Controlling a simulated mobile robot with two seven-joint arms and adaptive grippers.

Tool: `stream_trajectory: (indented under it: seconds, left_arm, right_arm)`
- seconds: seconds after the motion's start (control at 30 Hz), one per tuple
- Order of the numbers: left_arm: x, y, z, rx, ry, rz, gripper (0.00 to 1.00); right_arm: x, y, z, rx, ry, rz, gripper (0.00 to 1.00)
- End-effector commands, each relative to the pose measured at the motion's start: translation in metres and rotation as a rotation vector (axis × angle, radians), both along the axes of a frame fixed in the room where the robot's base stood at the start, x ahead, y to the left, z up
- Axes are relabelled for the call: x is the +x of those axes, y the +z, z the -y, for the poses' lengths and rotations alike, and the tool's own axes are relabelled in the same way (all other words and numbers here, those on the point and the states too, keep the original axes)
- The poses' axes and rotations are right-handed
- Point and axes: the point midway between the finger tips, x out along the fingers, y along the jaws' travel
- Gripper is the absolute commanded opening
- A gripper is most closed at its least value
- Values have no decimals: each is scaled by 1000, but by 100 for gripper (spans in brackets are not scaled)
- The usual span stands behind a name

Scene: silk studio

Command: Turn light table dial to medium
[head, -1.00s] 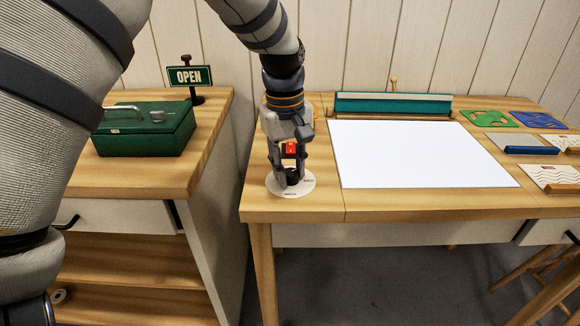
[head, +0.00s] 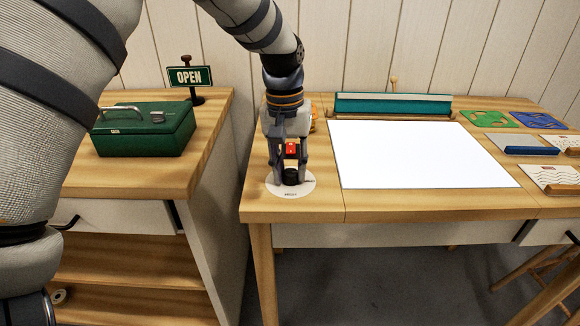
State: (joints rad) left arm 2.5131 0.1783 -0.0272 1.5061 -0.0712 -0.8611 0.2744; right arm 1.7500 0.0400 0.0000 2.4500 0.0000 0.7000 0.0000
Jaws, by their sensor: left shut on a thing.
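The dial is a small black knob (head: 291,177) on a round white plate (head: 293,192) at the left end of the light table's desk. The plate carries small lettering, too small to read surely. My left gripper (head: 290,176) points down and is shut on the knob, one finger on each side. A red mark (head: 291,149) shows between the fingers above the knob. The light table's panel (head: 420,155) glows white to the right of the dial. My gripper hides the back of the plate. My right gripper is not in view.
A teal box (head: 392,104) lies behind the panel. Cards and blue-edged pieces lie at the desk's right. On the left cabinet stand a green cash box (head: 145,136) and an OPEN sign (head: 190,76). A gap separates cabinet and desk.

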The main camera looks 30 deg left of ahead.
Motion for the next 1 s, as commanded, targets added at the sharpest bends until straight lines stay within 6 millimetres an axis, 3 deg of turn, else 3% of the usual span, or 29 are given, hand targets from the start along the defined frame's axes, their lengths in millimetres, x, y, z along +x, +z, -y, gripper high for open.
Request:
stream_trajectory:
  seconds: [0.47,0.5,0.57,0.87,1.0]
  left_arm:
    - [0,0,0,0,-9,0,0]
    - [0,0,0,0,-9,0,36]
    - [0,0,0,0,-9,0,47]
    - [0,2,0,1,-9,1,47]
    - [1,26,-2,1,-9,6,47]
  right_arm:
    - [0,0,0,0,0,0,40]
    - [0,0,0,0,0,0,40]
    - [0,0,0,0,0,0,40]
    - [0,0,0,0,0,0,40]
    - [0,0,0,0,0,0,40]
